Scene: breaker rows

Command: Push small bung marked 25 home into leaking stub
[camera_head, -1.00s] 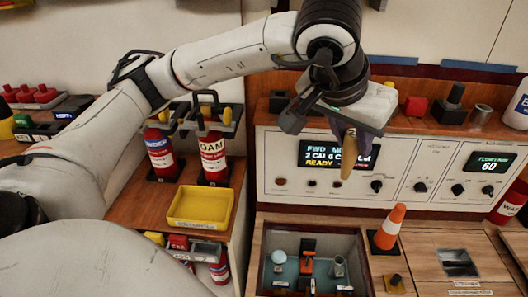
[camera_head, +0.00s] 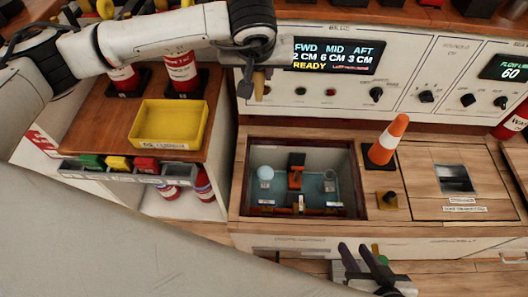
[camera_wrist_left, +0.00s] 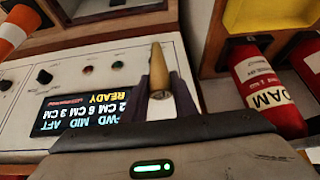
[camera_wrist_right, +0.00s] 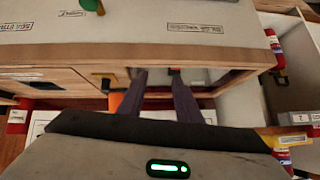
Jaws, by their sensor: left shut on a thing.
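My left gripper (camera_head: 257,78) is shut on a tan tapered bung (camera_head: 259,88), held in front of the panel just left of the display. In the left wrist view the bung (camera_wrist_left: 160,72) sits between the two fingers; no number is readable on it. An open sunken bay (camera_head: 254,157) in the counter lies below the left gripper. It holds several small fittings, including a pale round-topped one (camera_head: 265,173), an orange one (camera_head: 295,178) and a grey one (camera_head: 330,181). I cannot tell which stub leaks. My right gripper (camera_head: 366,262) is open and empty at the counter's front.
The display (camera_head: 335,56) reads FWD 2 CM, MID 6 CM, AFT 3 CM, READY. A yellow tray (camera_head: 139,124) and fire extinguishers (camera_head: 181,68) are at left.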

